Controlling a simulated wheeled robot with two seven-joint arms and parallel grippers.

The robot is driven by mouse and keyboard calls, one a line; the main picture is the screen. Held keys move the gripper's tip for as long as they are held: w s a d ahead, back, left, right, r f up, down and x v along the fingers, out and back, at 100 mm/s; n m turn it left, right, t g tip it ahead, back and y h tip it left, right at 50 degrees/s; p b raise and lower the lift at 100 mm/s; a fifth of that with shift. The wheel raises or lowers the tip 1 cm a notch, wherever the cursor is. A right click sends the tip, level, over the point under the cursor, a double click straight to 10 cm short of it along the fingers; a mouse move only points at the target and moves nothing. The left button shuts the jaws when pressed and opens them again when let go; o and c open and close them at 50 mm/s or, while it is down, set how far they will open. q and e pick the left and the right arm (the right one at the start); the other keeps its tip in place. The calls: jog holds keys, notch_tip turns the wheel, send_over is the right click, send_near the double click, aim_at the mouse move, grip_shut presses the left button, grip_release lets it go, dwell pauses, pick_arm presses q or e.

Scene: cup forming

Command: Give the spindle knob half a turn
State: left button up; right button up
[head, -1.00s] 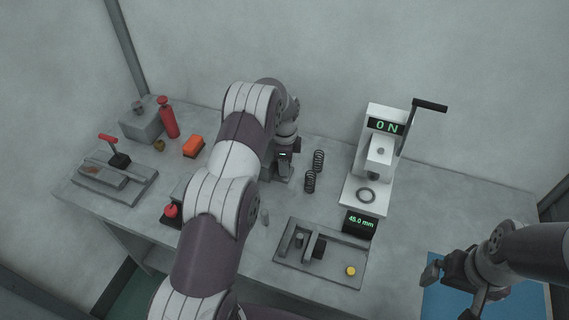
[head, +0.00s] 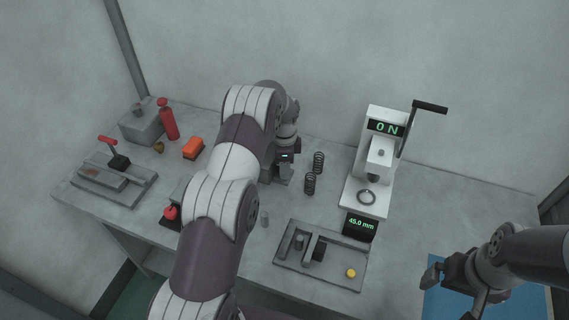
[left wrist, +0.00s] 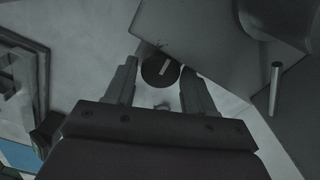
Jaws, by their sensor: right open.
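The spindle knob (left wrist: 160,69) shows in the left wrist view as a dark round disc with a light bar mark. My left gripper (left wrist: 158,72) has its two fingers apart, one on each side of the knob. A small gap seems to show between fingers and knob, so I see no firm hold. In the head view my left gripper (head: 286,156) is at the grey machine (head: 283,177) behind my own arm, which hides the knob and much of the machine. My right gripper (head: 450,288) is open and empty above the blue mat (head: 445,305) at the right.
A white press (head: 372,195) reads 0 N, and a display (head: 360,226) reads 45.0 mm. A grey fixture tray (head: 335,268) lies in front. A red bottle (head: 168,119) and orange block (head: 193,147) are at the left.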

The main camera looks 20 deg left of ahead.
pick_arm(q)
notch_tip(320, 180, up, 6)
jog(key=shift+r+b, duration=0.25)
jog(key=shift+b, duration=0.35)
notch_tip(320, 180, up, 6)
jog(key=p, duration=0.4)
jog(key=shift+p, duration=0.35)
jog(key=shift+r, duration=0.1)
